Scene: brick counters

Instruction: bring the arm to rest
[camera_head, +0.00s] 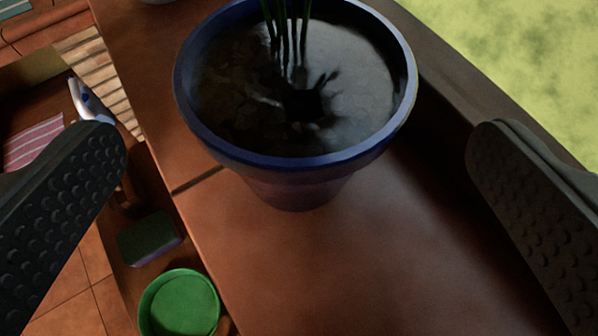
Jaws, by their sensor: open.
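My gripper (298,160) is open and empty. Its left finger (75,190) shows at the left of the head camera view and its right finger (535,200) at the right, wide apart. A blue-rimmed plant pot (300,185) with dark soil and green stems stands upright on a brown brick ledge (300,265). The pot shows in the gap between the two fingers, and neither finger appears to touch it. The top of the plant is cut off by the frame.
A green round container (180,305) and a green sponge-like block (148,238) lie lower left of the ledge. A pink striped cloth (33,143) is at the far left. A yellow-green area (510,60) lies beyond the ledge at upper right. The ledge before the pot is clear.

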